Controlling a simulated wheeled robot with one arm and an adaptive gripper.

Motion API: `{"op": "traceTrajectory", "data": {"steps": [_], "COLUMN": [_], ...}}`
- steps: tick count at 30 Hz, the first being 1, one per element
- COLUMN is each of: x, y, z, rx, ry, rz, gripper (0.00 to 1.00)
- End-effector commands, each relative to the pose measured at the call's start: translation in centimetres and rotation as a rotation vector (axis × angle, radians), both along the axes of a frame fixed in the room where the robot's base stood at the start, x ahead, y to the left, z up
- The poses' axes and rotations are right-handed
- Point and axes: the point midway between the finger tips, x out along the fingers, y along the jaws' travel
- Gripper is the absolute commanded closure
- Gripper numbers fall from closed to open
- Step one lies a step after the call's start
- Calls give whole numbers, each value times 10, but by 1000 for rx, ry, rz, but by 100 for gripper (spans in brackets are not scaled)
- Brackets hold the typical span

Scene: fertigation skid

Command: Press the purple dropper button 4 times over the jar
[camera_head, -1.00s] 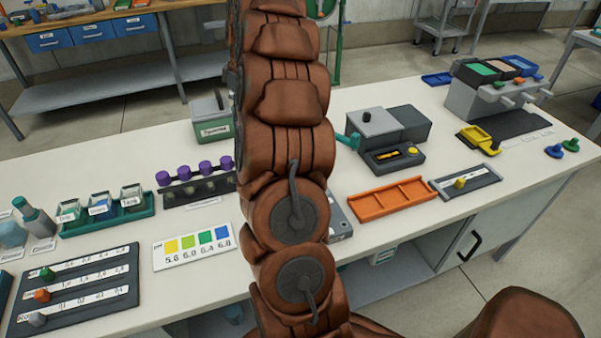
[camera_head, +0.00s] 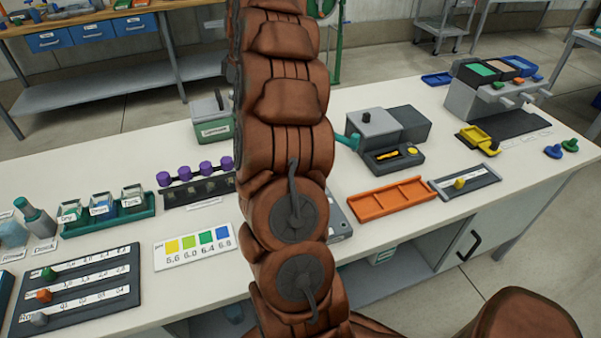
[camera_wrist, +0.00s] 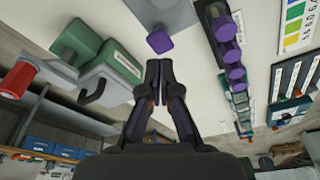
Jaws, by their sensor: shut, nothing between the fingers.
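In the wrist view a purple block-like button (camera_wrist: 160,40) sits by a grey plate, just beyond my fingertips. My gripper (camera_wrist: 158,68) is shut and empty, its tips a little short of that button in the picture. I cannot tell whether they touch. A row of several purple knobs (camera_wrist: 229,52) runs to the right of it. The same row of purple knobs (camera_head: 205,166) stands over a dark rack (camera_head: 197,192) in the head view, left of my arm. My arm hides my gripper and the bench behind it there. I cannot make out which vessel is the jar under the button.
A teal tray (camera_head: 145,213) holds several labelled jars at left. A colour chart (camera_head: 194,247) and a slider board (camera_head: 75,290) lie in front. A green-grey box (camera_head: 213,127) stands behind. Right of my arm are an orange tray (camera_head: 391,198) and a grey device (camera_head: 392,155).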

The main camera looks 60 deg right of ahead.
Motion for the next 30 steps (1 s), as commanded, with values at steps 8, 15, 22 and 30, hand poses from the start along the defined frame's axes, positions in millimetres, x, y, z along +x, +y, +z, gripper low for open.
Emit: {"op": "traceTrajectory", "data": {"steps": [8, 15, 22, 30], "x": [0, 0, 0, 0], "y": [0, 0, 0, 0], "z": [24, 42, 44, 44], "rx": [0, -1, 0, 0], "ry": [0, 0, 0, 0], "rz": [1, 0, 0, 0], "gripper": [100, 100, 100, 100]}}
